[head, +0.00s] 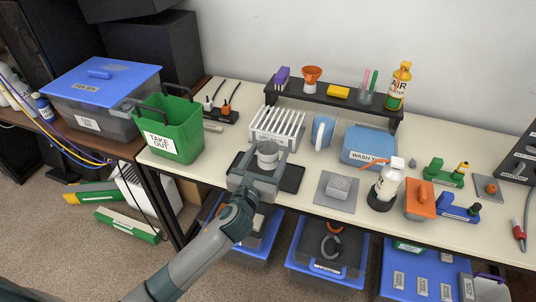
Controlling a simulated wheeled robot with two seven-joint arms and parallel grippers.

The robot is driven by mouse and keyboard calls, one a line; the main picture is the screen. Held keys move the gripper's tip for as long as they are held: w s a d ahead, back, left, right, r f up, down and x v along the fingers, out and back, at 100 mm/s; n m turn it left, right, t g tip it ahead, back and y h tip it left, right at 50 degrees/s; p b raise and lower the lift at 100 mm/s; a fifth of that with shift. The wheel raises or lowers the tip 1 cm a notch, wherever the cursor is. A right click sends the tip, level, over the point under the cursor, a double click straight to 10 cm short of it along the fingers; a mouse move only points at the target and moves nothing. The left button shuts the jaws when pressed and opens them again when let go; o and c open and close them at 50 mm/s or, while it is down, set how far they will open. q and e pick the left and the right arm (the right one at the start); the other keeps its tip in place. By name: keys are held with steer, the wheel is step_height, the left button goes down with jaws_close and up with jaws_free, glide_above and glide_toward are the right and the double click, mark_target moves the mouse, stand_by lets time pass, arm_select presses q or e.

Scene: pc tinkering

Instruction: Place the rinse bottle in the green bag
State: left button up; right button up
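The rinse bottle is most likely the white bottle with an orange nozzle (388,180), upright on a round black base at the right of the bench; its label is too small to read. The green bag (181,138), labelled "TAKE OUT", stands open with dark handles at the bench's left end. My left gripper (264,158) is over a dark mat left of centre, far from the bottle. Its fingers are spread, with a grey cylinder (267,155) between or just beyond them; I cannot tell whether they touch it. My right gripper is not in view.
A white rack (276,126), blue cup (322,132) and blue wash tub (370,146) stand behind. A grey block on a plate (337,192) and an orange block (420,202) flank the bottle. A raised black shelf (330,98) holds an air duster and small items.

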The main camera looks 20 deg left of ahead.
arm_select(q)
steer(key=shift+s+r, duration=0.1)
steer(key=s, duration=1.1)
steer(key=shift+s+a+b, duration=0.2)
steer(key=shift+s+b, duration=0.2)
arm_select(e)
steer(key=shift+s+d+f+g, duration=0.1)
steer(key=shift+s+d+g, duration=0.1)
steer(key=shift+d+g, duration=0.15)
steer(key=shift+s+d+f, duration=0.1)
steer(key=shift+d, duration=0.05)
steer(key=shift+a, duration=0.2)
